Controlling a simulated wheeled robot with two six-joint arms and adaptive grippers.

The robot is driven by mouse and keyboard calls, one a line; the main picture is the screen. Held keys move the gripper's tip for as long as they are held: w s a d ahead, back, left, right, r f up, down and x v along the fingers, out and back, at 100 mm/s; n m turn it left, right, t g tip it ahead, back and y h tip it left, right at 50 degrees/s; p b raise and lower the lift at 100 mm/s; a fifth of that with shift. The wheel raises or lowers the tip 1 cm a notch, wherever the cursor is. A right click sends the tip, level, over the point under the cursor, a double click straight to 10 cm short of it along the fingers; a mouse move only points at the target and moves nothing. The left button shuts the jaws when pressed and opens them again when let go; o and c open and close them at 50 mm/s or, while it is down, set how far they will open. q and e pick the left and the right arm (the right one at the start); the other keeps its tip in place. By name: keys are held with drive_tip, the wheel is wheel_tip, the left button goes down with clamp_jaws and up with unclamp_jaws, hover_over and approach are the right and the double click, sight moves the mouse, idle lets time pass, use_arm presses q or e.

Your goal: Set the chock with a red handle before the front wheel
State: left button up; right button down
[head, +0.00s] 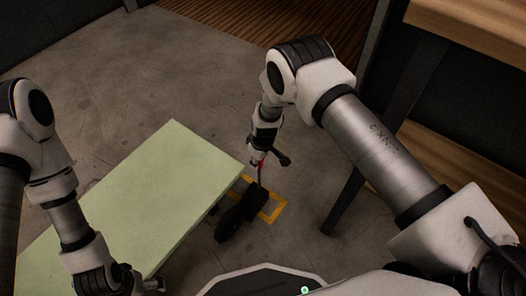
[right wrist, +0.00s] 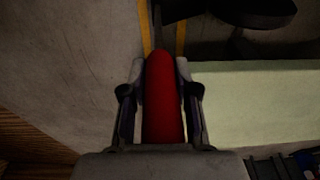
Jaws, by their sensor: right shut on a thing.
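My right gripper (head: 259,160) is shut on the red handle (right wrist: 163,100), which lies between its two fingers in the right wrist view. A thin dark shaft runs down from the handle in the head view to a black chock (head: 257,196) low over the floor. The chock is beside a dark wheel (head: 231,222) at the edge of a pale green cart top (head: 150,200). I cannot tell whether the chock touches the wheel or the floor. My left gripper (head: 153,285) is at the bottom left by the cart's near edge; its jaws are too small and dark to read.
A yellow outlined square (head: 276,210) is marked on the grey floor around the chock. A dark table leg (head: 343,204) and a wooden bench (head: 470,35) stand to the right. Open floor (head: 190,60) lies beyond the cart.

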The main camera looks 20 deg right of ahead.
drive_tip(key=shift+s+a, duration=0.4)
drive_tip(key=shift+a, duration=0.15)
drive_tip(key=c, duration=0.8)
unclamp_jaws()
drive_tip(key=shift+s, duration=0.1)
drive_tip(key=r, duration=0.8)
drive_tip(key=s+d+r, duration=0.1)
drive_tip(key=r, duration=0.3)
